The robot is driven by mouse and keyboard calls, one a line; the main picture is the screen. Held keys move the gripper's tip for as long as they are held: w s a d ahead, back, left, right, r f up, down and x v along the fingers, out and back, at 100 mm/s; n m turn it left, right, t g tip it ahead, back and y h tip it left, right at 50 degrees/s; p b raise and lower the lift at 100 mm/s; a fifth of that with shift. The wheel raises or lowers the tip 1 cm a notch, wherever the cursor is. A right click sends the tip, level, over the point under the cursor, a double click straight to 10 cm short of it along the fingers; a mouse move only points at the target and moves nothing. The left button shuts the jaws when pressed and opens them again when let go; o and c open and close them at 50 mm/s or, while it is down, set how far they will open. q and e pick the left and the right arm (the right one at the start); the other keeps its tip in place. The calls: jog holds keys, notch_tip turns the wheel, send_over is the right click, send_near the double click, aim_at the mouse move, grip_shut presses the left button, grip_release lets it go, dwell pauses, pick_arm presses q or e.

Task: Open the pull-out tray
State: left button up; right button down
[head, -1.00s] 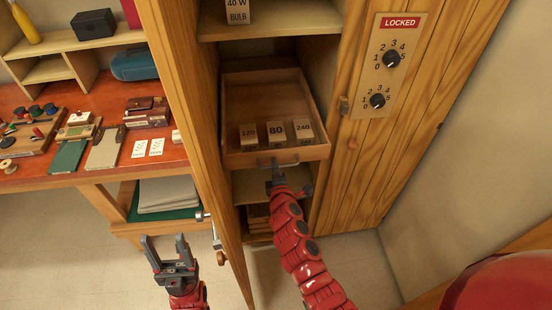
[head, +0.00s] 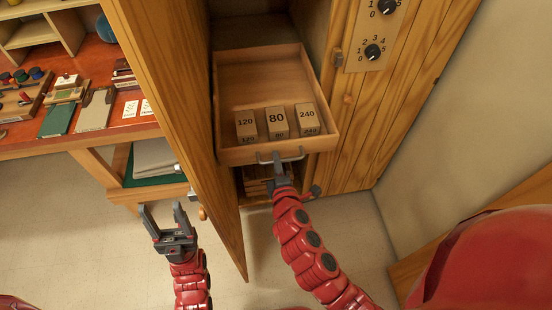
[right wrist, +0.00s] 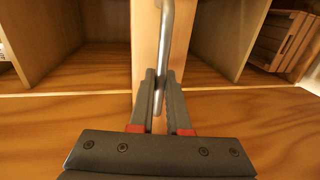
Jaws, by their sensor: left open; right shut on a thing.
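The pull-out tray (head: 262,78) is a wooden drawer in the tall cabinet, and it stands well out of the cabinet opening. Three wooden blocks marked 120 (head: 246,124), 80 (head: 277,122) and 240 (head: 307,119) stand near its front. A grey metal handle (head: 281,157) is on its front face. My right gripper (head: 281,172) is shut on this handle; in the right wrist view the fingers close around the handle bar (right wrist: 166,50). My left gripper (head: 168,222) is open and empty, in front of the cabinet door and apart from it.
The open cabinet door (head: 180,110) stands left of the tray, close to my left gripper. A red-topped workbench (head: 100,65) with small items is further left. A panel with two dials (head: 372,35) is on the cabinet's right side. The floor (head: 90,240) at the front left is clear.

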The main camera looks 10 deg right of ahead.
jog(key=shift+f, duration=0.1)
jog(key=c, duration=0.9)
grip_release()
jog(key=shift+p+v, duration=1.2)
jog(key=shift+v, duration=7.5)
jog(key=shift+s, duration=0.1)
